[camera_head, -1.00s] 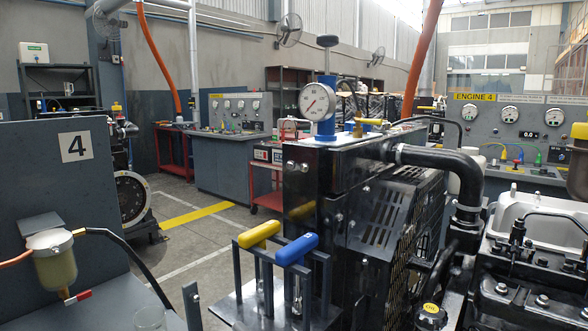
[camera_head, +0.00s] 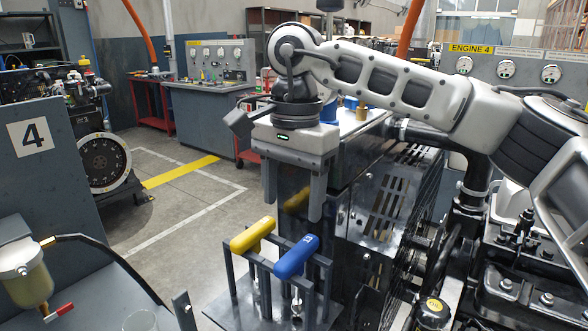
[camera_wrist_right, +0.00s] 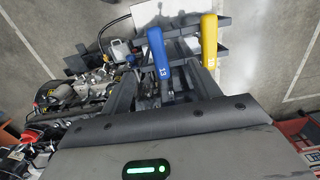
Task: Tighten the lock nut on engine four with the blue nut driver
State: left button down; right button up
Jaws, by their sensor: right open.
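The blue nut driver (camera_head: 297,257) stands handle-up in a dark metal rack (camera_head: 328,285), right of a yellow-handled driver (camera_head: 252,236). My right gripper (camera_head: 293,203) is open and empty, pointing down above and behind the handles. In the right wrist view, the blue handle (camera_wrist_right: 157,52), marked 13, lies between the open fingers (camera_wrist_right: 160,80), apart from them, and the yellow handle (camera_wrist_right: 209,42) is to the right. Engine four (camera_head: 385,210), black, stands behind and right of the rack, partly hidden by my right arm. I cannot make out the lock nut. My left gripper is not in view.
An "ENGINE 4" gauge panel (camera_head: 510,68) is at the back right. A grey panel marked 4 (camera_head: 35,135) and a filter bowl (camera_head: 25,275) stand at the left. Floor left of the rack is open.

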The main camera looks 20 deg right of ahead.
aim_at(298, 249)
jog(key=shift+w+d+f+h+b, duration=0.15)
jog(key=shift+d+f+h+b, duration=0.2)
jog(key=shift+d, duration=0.2)
notch_tip(298, 249, down, 3)
jog(key=shift+r+b, duration=0.1)
jog(key=shift+b, duration=0.6)
notch_tip(298, 249, down, 2)
jog(key=shift+f+b, duration=0.2)
jog(key=shift+b, duration=0.75)
jog(key=shift+f+b, duration=1.3)
jog(key=shift+f, duration=0.7)
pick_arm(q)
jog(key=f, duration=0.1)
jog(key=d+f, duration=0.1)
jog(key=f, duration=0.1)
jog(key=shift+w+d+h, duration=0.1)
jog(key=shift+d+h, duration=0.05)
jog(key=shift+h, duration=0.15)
